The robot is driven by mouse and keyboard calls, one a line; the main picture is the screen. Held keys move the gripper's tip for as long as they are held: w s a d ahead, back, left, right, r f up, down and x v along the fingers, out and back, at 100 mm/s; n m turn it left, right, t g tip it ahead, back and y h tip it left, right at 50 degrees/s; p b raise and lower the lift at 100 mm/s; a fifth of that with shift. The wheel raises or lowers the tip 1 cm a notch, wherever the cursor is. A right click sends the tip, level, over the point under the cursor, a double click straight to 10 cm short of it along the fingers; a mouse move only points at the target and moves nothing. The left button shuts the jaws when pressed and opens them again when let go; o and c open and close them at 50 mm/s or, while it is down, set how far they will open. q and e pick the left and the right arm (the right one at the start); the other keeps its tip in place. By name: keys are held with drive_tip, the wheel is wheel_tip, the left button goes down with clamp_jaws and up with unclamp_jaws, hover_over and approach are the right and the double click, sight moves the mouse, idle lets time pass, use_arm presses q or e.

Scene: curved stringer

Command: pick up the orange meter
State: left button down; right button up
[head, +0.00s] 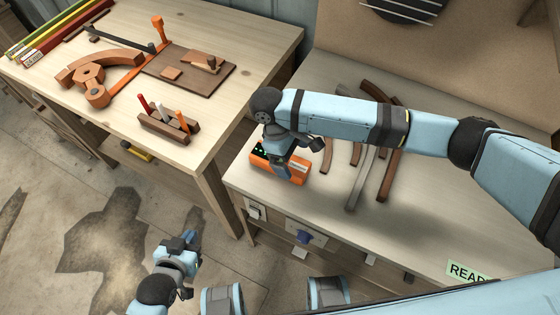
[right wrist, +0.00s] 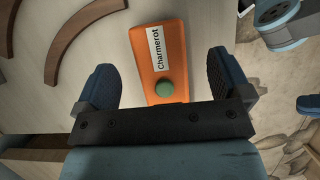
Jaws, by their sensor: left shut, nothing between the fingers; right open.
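The orange meter (head: 296,172) lies on the right-hand workbench near its front left corner, partly hidden by my right gripper in the head view. In the right wrist view the orange meter (right wrist: 160,50) shows a white label reading "Charmerot" and a green knob. My right gripper (head: 288,172) is above the meter in the head view. My left gripper (head: 190,242) is shut and empty, low over the floor in front of the benches.
Several curved wooden strips (head: 388,165) lie on the right bench (head: 420,235) beside the meter. The left bench (head: 235,50) holds wooden parts, a pen block (head: 165,125) and an orange-handled tool (head: 159,30). A "READ..." sign (head: 467,272) is at the right bench's front edge.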

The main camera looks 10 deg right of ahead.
sight(297, 166)
drive_tip(key=x, duration=0.5)
drive_tip(key=shift+w+f, duration=0.15)
drive_tip(key=shift+f, duration=0.25)
drive_tip(key=c, duration=1)
